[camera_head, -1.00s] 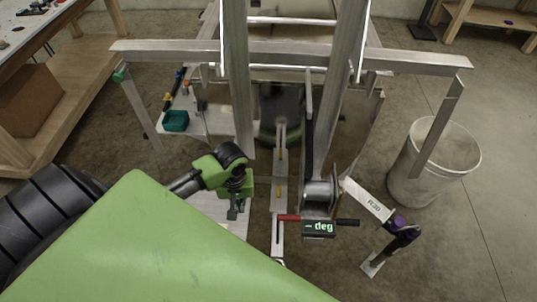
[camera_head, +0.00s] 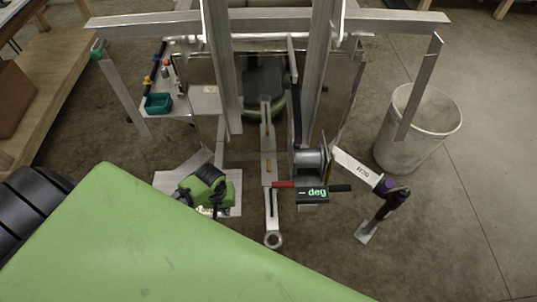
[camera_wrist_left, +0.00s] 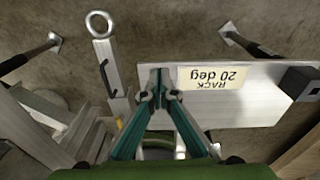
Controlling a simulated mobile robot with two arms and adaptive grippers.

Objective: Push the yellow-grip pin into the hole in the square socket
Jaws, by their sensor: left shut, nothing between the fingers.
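A small yellow-orange part (camera_head: 267,163), possibly the pin's grip, shows on the narrow metal bar (camera_head: 266,140) under the trailer frame. It is too small to tell whether it sits in a hole. A dark square block (camera_wrist_left: 300,82), possibly the square socket, is on the pale plate labelled "RACK 20 deg" at right in the left wrist view. My left gripper (camera_wrist_left: 158,88) is shut and empty, its teal fingers meeting over the left end of that plate. In the head view the left gripper (camera_head: 214,208) is low and left of the bar, partly hidden. The right gripper is out of view.
A "deg" display (camera_head: 313,194) with a red-and-black handle is right of the bar, below a winch drum (camera_head: 309,160). A white bucket (camera_head: 420,125) and a purple-jointed stand (camera_head: 391,192) are further right. A teal box (camera_head: 158,103) lies at left. Open floor shows at right.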

